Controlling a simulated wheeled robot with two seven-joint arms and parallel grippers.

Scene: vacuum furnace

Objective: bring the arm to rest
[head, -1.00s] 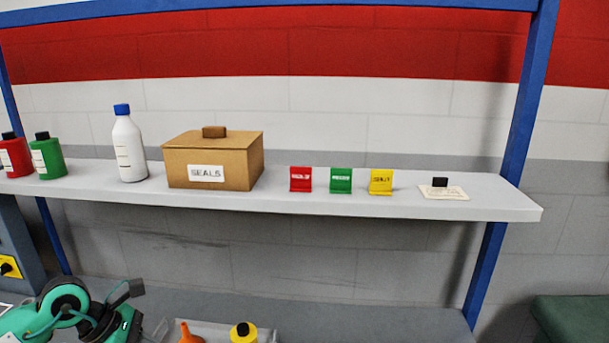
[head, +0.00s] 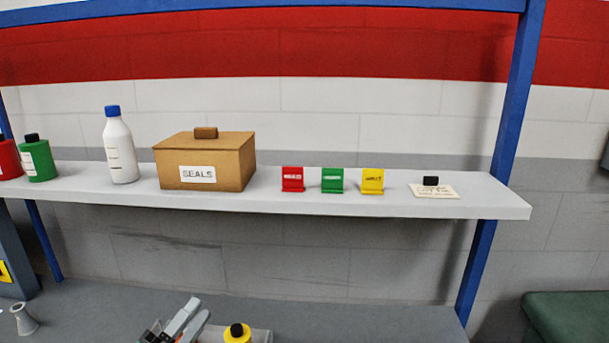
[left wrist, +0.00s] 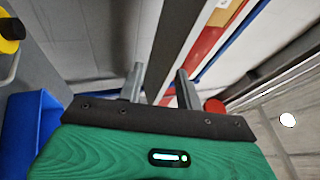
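My left gripper (head: 191,311) shows at the bottom of the head view, its two grey fingers pointing up and right above the lower bench. In the left wrist view its fingers (left wrist: 160,80) stand apart with nothing between them, so it is open and empty. The rest of the left arm is below the picture edge. My right gripper is in neither view.
A shelf (head: 350,204) holds bottles, a SEALS box (head: 205,162), three coloured tags and a card. On the lower bench (head: 350,318) are a yellow black-capped bottle (head: 237,333) and a grey funnel-shaped piece (head: 23,320). The bench's right part is clear.

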